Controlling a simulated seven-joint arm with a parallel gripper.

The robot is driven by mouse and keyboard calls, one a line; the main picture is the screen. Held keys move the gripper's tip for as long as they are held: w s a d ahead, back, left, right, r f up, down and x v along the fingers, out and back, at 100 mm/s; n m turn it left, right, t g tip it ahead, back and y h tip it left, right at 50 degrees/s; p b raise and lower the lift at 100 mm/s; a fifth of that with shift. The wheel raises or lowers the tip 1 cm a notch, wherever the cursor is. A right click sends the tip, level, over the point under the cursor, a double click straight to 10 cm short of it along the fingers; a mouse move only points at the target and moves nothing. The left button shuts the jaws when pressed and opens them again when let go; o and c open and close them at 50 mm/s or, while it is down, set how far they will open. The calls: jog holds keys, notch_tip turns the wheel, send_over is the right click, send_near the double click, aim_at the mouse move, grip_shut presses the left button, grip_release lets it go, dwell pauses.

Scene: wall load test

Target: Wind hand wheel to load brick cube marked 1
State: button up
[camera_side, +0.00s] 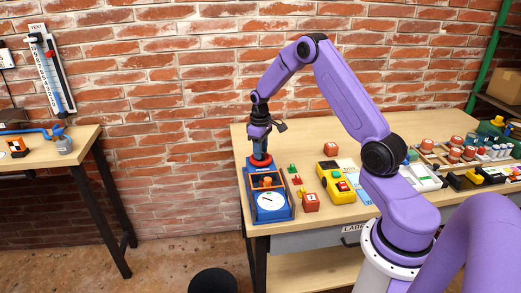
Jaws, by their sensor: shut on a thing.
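A blue press-like device (247,205) with a white dial (271,202) stands at the left front of the wooden table. A red hand wheel (260,161) sits at its back end. My gripper (260,153) points down over the device and is shut on the hand wheel from above. An orange-red piece (267,182) sits inside the device's frame, behind the dial; I cannot read a mark on it. A red cube with a white mark (311,202) stands just right of the device. Another red cube (330,149) stands further back. The marks are too small to read surely.
Small green and red pieces (296,180) lie right of the device. A yellow instrument (335,183) stands further right. Several jars and tools fill the table's right side. A second table (85,140) stands at left beyond a gap. The brick wall is close behind.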

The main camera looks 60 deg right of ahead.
jog(key=m, duration=0.3)
jog(key=shift+m, duration=2.1)
jog(key=o, duration=1)
jog(key=shift+o, duration=0.2)
notch_tip(320, 180, up, 18)
jog(key=shift+f, duration=0.25)
jog(key=shift+a, duration=0.2)
